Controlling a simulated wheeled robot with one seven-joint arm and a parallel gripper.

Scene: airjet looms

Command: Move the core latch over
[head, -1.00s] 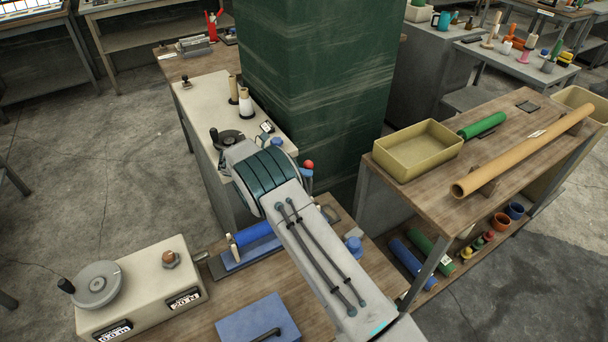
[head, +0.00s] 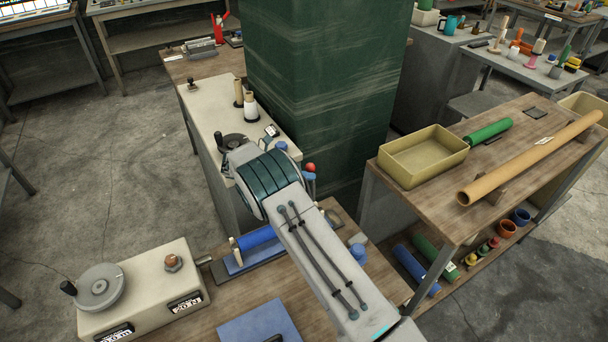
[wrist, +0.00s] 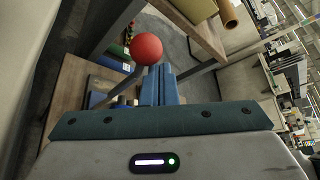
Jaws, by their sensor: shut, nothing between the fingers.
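A red ball knob (head: 310,167), which I take to be the core latch's handle, shows just past the end of my arm at the machine beside the green pillar. In the wrist view the red knob (wrist: 146,48) is large and close, on a thin stem running down and left. My gripper (wrist: 160,72) has its two blue fingers together and empty, just below and right of the knob. I cannot tell whether they touch it. In the head view my arm hides most of the gripper and the latch's base.
The green pillar (head: 320,80) stands close behind the knob. A cream bench (head: 225,105) holds cones and a handwheel. A wooden table at right holds a yellow bin (head: 422,155) and a long brown tube (head: 530,158). A blue roll (head: 257,236) lies on the near bench.

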